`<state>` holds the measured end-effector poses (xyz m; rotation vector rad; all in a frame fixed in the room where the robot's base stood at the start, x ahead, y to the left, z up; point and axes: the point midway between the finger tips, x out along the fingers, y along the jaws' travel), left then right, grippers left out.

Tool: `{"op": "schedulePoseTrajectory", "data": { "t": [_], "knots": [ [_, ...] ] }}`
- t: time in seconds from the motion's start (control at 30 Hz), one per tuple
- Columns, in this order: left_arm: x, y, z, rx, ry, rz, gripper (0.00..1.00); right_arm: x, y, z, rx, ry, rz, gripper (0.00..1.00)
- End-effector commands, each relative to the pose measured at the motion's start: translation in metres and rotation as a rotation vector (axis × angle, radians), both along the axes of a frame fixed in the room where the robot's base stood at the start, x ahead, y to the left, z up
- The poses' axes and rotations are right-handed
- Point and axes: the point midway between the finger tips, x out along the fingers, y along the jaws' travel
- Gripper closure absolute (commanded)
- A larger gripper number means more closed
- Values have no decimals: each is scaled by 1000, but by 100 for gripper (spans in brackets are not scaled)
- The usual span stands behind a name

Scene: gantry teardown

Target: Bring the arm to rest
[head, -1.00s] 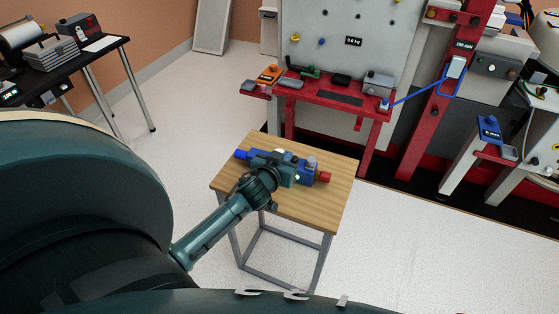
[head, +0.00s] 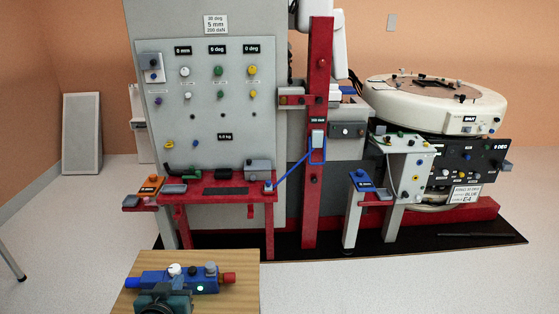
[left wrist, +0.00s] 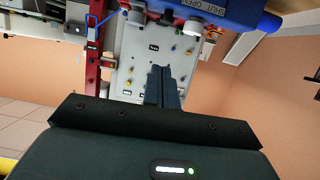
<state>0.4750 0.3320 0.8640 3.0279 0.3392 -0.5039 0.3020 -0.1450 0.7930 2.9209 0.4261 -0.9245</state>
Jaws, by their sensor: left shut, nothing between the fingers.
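My left gripper shows in the left wrist view (left wrist: 163,88), with its two dark fingers together and nothing between them. In the head view, a dark teal part of my left arm's end shows at the bottom edge, over the wooden table, just in front of a blue device; its fingertips cannot be made out there. The blue device (head: 205,281) lies on the table (head: 245,300) and has a red end, knobs and a green light. In the left wrist view, a blue body marked SHUT and OPEN (left wrist: 245,14) fills the top right. My right gripper is not in view.
A red bench (head: 225,187) with small tools stands before a grey panel (head: 215,90) with coloured knobs. A red post (head: 318,200) and a round cream machine (head: 435,105) stand to the right. The pale floor (head: 360,290) right of the table is clear.

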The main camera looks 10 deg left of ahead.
Motion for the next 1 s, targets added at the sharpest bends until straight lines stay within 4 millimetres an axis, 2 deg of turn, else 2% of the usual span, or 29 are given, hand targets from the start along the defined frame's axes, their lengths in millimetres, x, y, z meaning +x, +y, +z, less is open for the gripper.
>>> {"op": "schedulePoseTrajectory", "data": {
  "t": [0.07, 0.17, 0.3, 0.4, 0.5, 0.63, 1.0],
  "knots": [
    [-12, -15, -12, 0, 33, -37, 100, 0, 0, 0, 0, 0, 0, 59],
    [-42, -51, -34, 5, 103, -130, 100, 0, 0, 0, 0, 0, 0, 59],
    [-98, -112, -61, 4, 201, -295, 100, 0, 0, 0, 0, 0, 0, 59],
    [-134, -149, -69, -5, 248, -396, 100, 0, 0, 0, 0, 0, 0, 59],
    [-159, -174, -71, -12, 269, -465, 100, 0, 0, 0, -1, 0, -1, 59],
    [-173, -187, -71, -16, 279, -504, 100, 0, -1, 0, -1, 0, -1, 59],
    [-173, -188, -71, -14, 280, -507, 100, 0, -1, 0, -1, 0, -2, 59]
  ]
}}
